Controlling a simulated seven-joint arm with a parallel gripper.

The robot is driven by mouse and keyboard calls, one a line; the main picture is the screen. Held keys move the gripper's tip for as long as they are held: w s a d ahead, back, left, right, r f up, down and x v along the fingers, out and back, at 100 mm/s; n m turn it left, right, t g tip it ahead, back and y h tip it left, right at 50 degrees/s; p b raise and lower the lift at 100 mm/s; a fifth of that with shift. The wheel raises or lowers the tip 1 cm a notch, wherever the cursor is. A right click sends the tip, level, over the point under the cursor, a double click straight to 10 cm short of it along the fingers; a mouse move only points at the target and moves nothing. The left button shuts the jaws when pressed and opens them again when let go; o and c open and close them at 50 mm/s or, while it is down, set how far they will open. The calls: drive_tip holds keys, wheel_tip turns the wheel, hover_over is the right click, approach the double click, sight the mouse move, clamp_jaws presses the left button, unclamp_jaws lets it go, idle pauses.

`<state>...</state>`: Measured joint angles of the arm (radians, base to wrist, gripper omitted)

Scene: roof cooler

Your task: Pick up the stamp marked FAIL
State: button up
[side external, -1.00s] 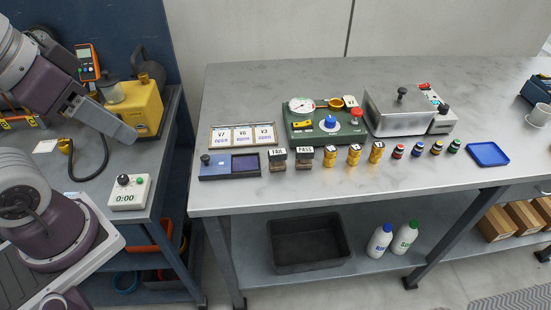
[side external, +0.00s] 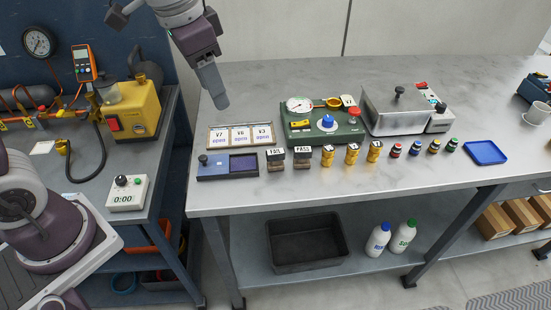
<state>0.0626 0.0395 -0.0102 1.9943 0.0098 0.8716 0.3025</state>
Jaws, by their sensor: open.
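The stamp marked FAIL (side external: 275,159) stands upright on the grey bench, a dark block with a white label on top. The similar stamp marked PASS (side external: 303,156) stands just to its right. A blue ink pad (side external: 243,165) with a dark pad face lies to its left. My gripper (side external: 221,104) hangs above the back left part of the bench, up and left of the FAIL stamp and apart from it. It is open, and nothing shows between its fingers; the fingers overlap in this view.
A card holder (side external: 240,147) marked V7, V6 and V3 lies behind the ink pad. A green gauge unit (side external: 322,137) stands behind the stamps. Several brass fittings (side external: 351,154) and small bottles stand to the right, then a blue tray (side external: 485,152). The bench's back left is clear.

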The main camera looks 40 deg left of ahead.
sight(276, 151)
drive_tip(key=w+d+f+m, duration=0.1)
drive_tip(key=w+f, duration=0.2)
drive_tip(key=f, duration=0.1)
drive_tip(key=w+d+f+m+g, duration=0.1)
drive_tip(key=w+f, duration=0.3)
drive_tip(key=f, duration=0.1)
drive_tip(key=w+d+f+m+g, duration=0.1)
drive_tip(key=w+f, duration=0.2)
drive_tip(key=f, duration=0.1)
drive_tip(key=shift+w+f, duration=0.3)
drive_tip(key=shift+m+g, duration=0.4)
drive_tip(key=f, duration=0.3)
drive_tip(key=d+f, duration=0.1)
drive_tip(key=f, duration=0.3)
drive_tip(key=w+f, duration=0.1)
drive_tip(key=f, duration=0.2)
drive_tip(key=shift+w+d+f, duration=0.1)
drive_tip(key=shift+d+f, duration=0.15)
clamp_jaws()
